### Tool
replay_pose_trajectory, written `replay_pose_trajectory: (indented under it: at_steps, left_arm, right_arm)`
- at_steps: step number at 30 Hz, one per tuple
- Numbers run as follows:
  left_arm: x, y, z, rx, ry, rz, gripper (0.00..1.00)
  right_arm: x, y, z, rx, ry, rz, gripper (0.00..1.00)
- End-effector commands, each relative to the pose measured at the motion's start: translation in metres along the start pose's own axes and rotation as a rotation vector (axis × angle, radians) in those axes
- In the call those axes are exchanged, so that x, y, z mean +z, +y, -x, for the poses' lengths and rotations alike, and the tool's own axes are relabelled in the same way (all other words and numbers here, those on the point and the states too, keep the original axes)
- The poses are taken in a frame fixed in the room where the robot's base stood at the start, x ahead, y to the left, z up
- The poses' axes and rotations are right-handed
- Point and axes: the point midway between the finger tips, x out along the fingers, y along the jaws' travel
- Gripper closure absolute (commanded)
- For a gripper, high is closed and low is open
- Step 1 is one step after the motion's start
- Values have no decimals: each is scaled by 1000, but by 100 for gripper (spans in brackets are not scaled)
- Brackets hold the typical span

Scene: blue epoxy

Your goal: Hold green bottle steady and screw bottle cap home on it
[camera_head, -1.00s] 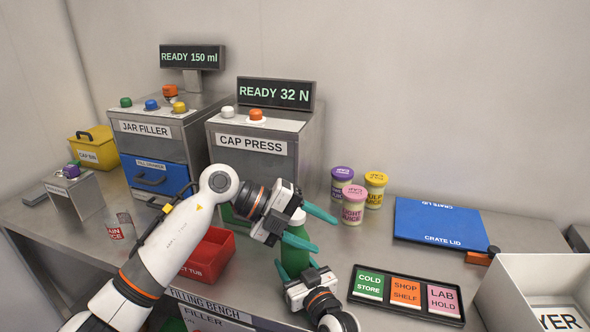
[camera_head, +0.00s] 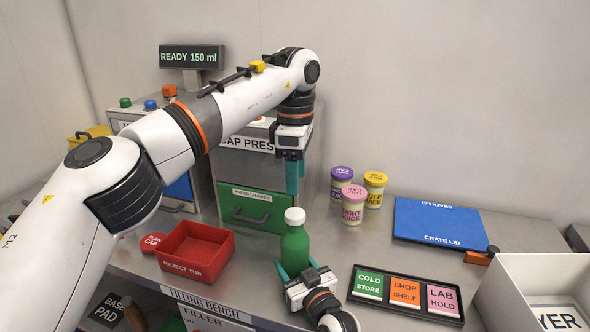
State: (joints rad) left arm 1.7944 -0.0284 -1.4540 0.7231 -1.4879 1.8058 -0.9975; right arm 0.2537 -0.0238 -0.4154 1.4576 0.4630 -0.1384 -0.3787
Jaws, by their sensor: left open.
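The green bottle (camera_head: 295,249) stands upright at the front middle of the bench. The white bottle cap (camera_head: 295,216) sits on its top, looking level; how tightly it is seated cannot be told. My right gripper (camera_head: 296,267) is low at the front of the bottle with a teal finger on either side of it, shut on its lower body. My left gripper (camera_head: 294,185) points down above the cap and slightly behind it in view. Its teal fingers are open and empty, with their tips apart from the cap.
A red reject tub (camera_head: 197,252) lies left of the bottle, and the cap press (camera_head: 250,166) with its green drawer stands behind. Three juice jars (camera_head: 353,205) stand behind right. A label tray (camera_head: 408,292), blue crate lid (camera_head: 440,222) and white crate (camera_head: 535,290) are right.

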Motion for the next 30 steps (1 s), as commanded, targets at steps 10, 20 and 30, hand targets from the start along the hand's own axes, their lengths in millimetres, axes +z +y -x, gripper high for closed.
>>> replay_pose_trajectory:
  at_steps: [10,20,30]
  left_arm:
    - [4,0,-25,-1,-17,-26,45]
    - [4,-1,-70,-2,-15,-24,45]
    - [4,-1,-86,-4,-15,-24,45]
  right_arm:
    - [0,0,0,0,0,0,83]
    - [0,0,0,0,1,0,83]
    - [0,0,0,0,1,0,83]
